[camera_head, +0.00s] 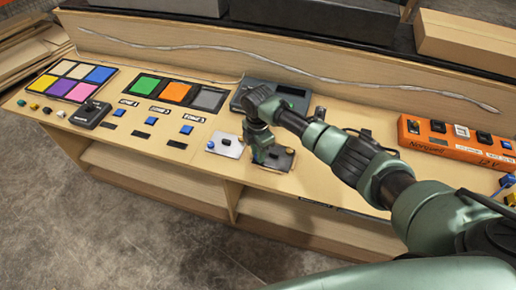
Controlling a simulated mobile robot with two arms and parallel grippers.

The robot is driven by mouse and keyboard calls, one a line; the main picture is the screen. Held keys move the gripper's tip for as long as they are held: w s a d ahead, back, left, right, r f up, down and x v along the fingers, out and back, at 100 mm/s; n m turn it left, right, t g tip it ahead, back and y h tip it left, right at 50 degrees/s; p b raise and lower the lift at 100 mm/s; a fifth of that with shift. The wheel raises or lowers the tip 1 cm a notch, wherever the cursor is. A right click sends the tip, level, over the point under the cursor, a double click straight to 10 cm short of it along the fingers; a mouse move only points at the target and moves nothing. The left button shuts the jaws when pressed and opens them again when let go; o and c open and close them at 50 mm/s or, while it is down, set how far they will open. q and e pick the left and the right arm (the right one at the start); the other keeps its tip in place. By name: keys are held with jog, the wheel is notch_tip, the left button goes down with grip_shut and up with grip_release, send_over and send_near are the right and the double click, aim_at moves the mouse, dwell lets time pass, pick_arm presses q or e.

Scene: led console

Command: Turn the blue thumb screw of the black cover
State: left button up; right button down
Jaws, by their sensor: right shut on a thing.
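The black cover (276,161) appears as a small dark grey plate on the console top, right of a pale cover plate (226,146). My right gripper (261,157) points down onto the left part of the dark cover. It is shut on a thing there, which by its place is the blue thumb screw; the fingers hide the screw. A small brass-coloured screw (290,151) shows at the dark cover's right side. The pale plate has its own small blue screw (210,145) at its left. My left gripper is not in view.
A dark grey box with a screen (291,91) stands behind my right wrist. An orange power strip (455,143) lies at the right. Colored panels (176,92), blue buttons and a black lever box (91,114) fill the left. A wooden backboard with a cable runs behind.

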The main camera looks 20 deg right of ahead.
jog(key=m, duration=0.1)
jog(key=m+p, duration=0.2)
jog(key=shift+w+r+m, duration=0.1)
jog(key=shift+r+m, duration=0.15)
jog(key=shift+m, duration=0.15)
jog(key=m+p, duration=0.1)
jog(key=m, duration=0.2)
jog(key=shift+m+p, duration=0.3)
jog(key=m+p, duration=0.1)
jog(key=m, duration=0.2)
jog(key=shift+w+m, duration=0.15)
jog(key=shift+m, duration=0.15)
jog(key=m+p, duration=0.1)
jog(key=m, duration=0.2)
jog(key=shift+m+p, duration=0.3)
jog(key=m+p, duration=0.1)
jog(key=m, duration=0.4)
jog(key=shift+w, duration=0.15)
jog(key=m+p, duration=0.1)
jog(key=m, duration=0.4)
jog(key=shift+m, duration=0.3)
jog(key=c, duration=1.2)
grip_release()
jog(key=shift+s, duration=0.3)
